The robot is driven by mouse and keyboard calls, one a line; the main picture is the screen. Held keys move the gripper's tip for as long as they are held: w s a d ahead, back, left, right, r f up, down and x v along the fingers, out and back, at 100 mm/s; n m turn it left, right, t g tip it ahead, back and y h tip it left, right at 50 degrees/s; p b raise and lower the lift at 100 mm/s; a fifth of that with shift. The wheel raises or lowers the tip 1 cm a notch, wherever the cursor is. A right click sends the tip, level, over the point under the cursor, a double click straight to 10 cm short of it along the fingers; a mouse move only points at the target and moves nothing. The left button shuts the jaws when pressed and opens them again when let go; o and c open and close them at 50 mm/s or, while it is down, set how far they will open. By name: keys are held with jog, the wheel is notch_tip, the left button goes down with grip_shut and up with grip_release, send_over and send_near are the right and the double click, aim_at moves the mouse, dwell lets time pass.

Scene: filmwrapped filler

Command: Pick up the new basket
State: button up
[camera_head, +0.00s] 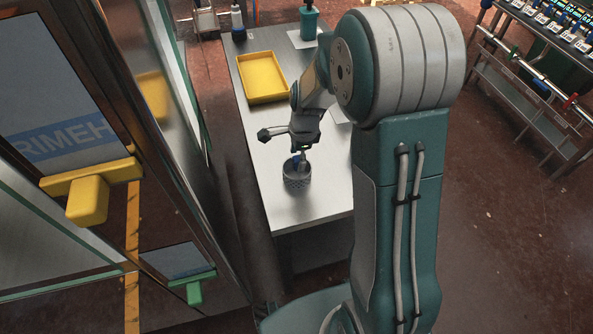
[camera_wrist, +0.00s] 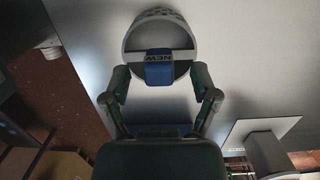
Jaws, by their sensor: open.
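The new basket (camera_head: 297,180) is a small dark grey round basket standing upright on the metal table near its front left part. In the wrist view the basket (camera_wrist: 133,42) shows its round rim, with a blue tag (camera_wrist: 159,72) on a bar across it marked "NEW". My gripper (camera_head: 301,160) is just above and at the basket in the head view. In the wrist view my gripper (camera_wrist: 161,84) is open, with one finger on each side of the blue tag. I cannot tell whether the fingers touch it.
The metal table (camera_head: 318,205) is clear around the basket. A yellow tray (camera_head: 262,78) lies farther back, with a dark green container (camera_head: 309,22) and a bottle (camera_head: 238,22) behind it. A glass-doored cabinet with a yellow handle (camera_head: 90,190) stands close on the left.

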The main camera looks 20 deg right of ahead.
jog(key=shift+d+f, duration=0.1)
jog(key=shift+f, duration=0.2)
jog(key=shift+a, duration=0.3)
grip_shut()
jog(key=shift+d+r, duration=0.1)
jog(key=shift+d, duration=0.05)
